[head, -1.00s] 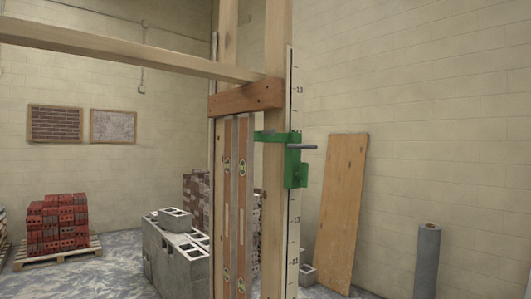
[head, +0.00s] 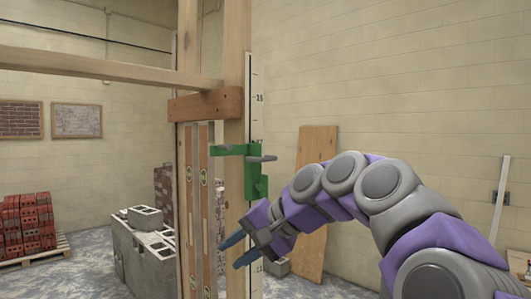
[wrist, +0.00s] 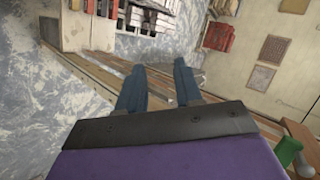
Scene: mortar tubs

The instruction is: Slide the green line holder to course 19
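The green line holder (head: 255,178) is clamped around the upright wooden post (head: 236,135), beside a white marked strip (head: 253,128). A grey bar (head: 262,158) sticks out of its upper part. A numbered mark on the strip shows above the holder, but I cannot read it surely. My gripper (head: 232,253) is below the holder, pointing left towards the lower post, apart from the holder. In the wrist view its two blue fingers (wrist: 160,88) are spread with nothing between them. A green part of the holder (wrist: 287,151) shows at that view's lower right.
A wooden crosspiece (head: 205,104) joins the posts above two spirit levels (head: 203,190). A long rail (head: 100,65) runs left. Grey blocks (head: 143,255) and a pallet of red bricks (head: 28,228) stand behind. A board (head: 312,150) leans on the wall behind my arm.

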